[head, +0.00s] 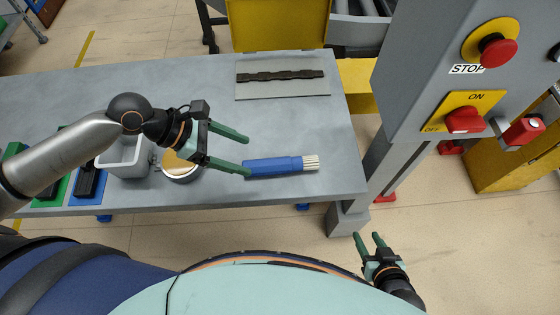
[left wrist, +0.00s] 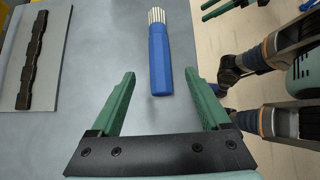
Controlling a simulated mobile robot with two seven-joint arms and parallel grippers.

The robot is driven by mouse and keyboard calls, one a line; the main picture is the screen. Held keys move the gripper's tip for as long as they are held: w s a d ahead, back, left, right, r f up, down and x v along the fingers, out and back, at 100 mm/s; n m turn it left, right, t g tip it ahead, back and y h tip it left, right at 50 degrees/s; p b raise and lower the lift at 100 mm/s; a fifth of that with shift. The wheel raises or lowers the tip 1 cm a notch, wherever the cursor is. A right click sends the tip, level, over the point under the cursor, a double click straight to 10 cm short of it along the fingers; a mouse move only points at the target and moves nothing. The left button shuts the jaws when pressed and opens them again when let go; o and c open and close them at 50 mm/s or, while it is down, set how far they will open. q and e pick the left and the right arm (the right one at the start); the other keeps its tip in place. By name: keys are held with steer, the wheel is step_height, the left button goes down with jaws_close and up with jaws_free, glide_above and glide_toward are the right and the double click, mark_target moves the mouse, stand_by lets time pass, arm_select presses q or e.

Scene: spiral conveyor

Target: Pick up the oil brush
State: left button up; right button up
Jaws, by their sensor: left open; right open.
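The oil brush (head: 272,167) has a blue handle and pale bristles. It lies flat on the grey table near the front right edge, with its bristles to the right in the head view. My left gripper (head: 247,156) is open, with its green fingers pointing right at the handle end. In the left wrist view the brush (left wrist: 165,62) lies ahead of and between the fingertips of the left gripper (left wrist: 161,85), with nothing held. My right gripper (head: 368,238) is open and empty, off the table's front right corner.
A dark chain strip lies on a grey plate (head: 285,91) at the table's back right. A round tin (head: 182,172) and a grey bin (head: 125,165) stand left of the brush. A control post with red switches (head: 497,52) stands right of the table (head: 330,130).

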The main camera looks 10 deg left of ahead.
mark_target(263, 163)
arm_select(q)
steer(key=x, duration=0.8)
steer(key=shift+a+f+b, duration=0.25)
steer(key=shift+b, duration=0.05)
jaws_close()
stand_by(0.3)
